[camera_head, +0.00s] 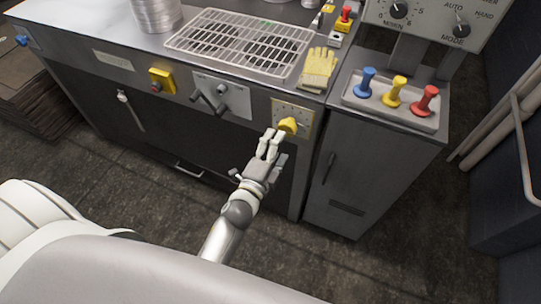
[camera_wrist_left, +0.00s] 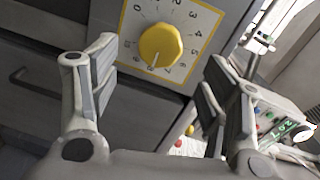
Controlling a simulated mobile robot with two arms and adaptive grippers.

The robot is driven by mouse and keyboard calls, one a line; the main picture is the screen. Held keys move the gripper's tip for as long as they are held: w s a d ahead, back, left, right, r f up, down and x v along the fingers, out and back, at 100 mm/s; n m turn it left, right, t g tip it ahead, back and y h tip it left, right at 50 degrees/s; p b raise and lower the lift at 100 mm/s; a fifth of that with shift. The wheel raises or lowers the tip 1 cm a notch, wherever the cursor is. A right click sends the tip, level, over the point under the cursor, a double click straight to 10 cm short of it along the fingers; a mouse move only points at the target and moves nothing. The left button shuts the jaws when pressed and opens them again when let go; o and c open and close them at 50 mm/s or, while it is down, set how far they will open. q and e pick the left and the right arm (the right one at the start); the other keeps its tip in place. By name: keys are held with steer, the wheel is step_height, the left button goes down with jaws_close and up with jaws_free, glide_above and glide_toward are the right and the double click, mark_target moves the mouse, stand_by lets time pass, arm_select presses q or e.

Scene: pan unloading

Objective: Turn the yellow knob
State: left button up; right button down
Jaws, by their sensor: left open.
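The yellow knob (camera_head: 288,125) sits on a yellow-framed dial plate on the front face of the counter. In the wrist view the knob lies between the two spread fingers, toward the top, with visible gaps on both sides. I cannot tell the exact remaining depth. My right gripper is not in view.
A wire rack (camera_head: 240,42) and yellow gloves (camera_head: 319,68) lie on the counter. A tray (camera_head: 391,113) with blue, yellow and red handles stands to the right. A lever plate (camera_head: 222,97) and a yellow switch box (camera_head: 162,81) are left of the dial. Floor in front looks clear.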

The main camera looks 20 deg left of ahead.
arm_select(q)
steer(key=shift+s+a+r, duration=0.1)
steer(key=shift+s+r, duration=0.1)
steer(key=shift+s, duration=1.7)
steer(key=s+d+f+n+g, duration=0.1)
steer(key=s+f+n+g, duration=0.45)
steer(key=f, duration=0.95)
steer(key=s+f+n+g, duration=0.25)
steer(key=s+f, duration=0.55)
steer(key=f, duration=0.8)
steer(key=s+a+f+n+g, duration=0.2)
steer(key=s+f, duration=0.2)
steer(key=s, duration=0.4)
steer(key=s+a+f+n+g, duration=0.2)
steer(key=s+f, duration=0.3)
steer(key=s, duration=0.4)
steer(key=s+a+f+n+g, duration=0.2)
steer(key=s+a+f+g, duration=0.1)
steer(key=s, duration=0.5)
step_height(320, 180, down, 2)
steer(key=shift+s+f+g+y, duration=0.1)
steer(key=shift+s+g+y, duration=0.15)
steer(key=shift+g, duration=0.25)
steer(key=shift+w, duration=0.1)
